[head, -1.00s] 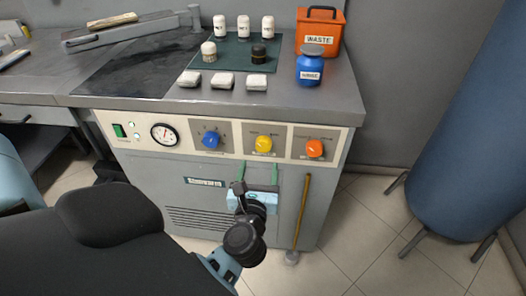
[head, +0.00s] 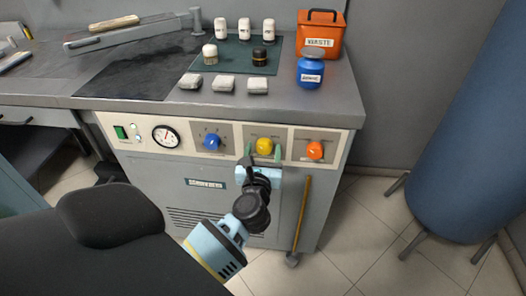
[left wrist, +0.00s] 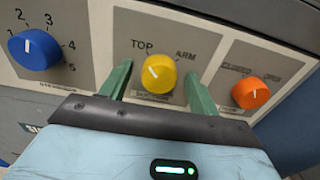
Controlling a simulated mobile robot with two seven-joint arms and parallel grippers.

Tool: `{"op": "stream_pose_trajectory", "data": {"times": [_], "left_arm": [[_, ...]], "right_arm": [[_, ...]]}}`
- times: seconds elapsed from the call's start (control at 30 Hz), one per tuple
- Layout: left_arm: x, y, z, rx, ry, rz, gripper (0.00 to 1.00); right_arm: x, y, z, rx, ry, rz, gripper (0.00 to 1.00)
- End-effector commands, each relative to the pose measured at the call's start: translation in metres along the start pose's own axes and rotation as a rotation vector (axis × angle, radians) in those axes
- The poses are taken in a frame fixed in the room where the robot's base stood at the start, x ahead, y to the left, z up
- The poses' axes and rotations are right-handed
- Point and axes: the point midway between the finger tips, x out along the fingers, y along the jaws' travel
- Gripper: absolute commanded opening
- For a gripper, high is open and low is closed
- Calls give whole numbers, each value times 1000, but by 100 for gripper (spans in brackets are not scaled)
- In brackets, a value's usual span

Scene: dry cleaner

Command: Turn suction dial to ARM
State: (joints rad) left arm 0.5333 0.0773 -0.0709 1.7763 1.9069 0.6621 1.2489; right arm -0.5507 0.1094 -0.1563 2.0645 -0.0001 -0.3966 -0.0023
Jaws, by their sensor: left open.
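The yellow suction dial (head: 264,146) sits on the front panel between the blue dial and the orange dial. In the left wrist view the yellow dial (left wrist: 158,74) has TOP printed at its upper left and ARM at its upper right. Its white pointer line slants toward the upper left, on the TOP side. My left gripper (head: 263,153) is in front of the dial, with its green fingers open. In the left wrist view the fingers (left wrist: 158,88) stand on either side of the dial, apart from it. My right gripper is not in view.
The blue numbered dial (left wrist: 34,49) is left of the yellow one and the orange dial (left wrist: 250,93) is right. A gauge (head: 165,134) and green switch (head: 119,132) are further left. A wooden-handled tool (head: 301,215) leans on the cabinet. Bottles and a waste bin (head: 320,38) stand on top.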

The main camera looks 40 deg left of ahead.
Motion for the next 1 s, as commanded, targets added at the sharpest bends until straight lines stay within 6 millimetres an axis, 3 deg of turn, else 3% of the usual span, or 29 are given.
{"op": "stream_pose_trajectory", "data": {"times": [0.03, 0.33, 0.67, 1.0], "left_arm": [[0, 0, 0, 0, 0, 0, 57], [0, 0, 0, 0, 0, 0, 18], [0, 0, 1, 47, 0, 1, 18], [0, -2, 4, 278, 0, 1, 18]], "right_arm": [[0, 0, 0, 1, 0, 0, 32], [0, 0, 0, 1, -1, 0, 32], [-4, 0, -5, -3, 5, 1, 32], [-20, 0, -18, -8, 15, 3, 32]]}}
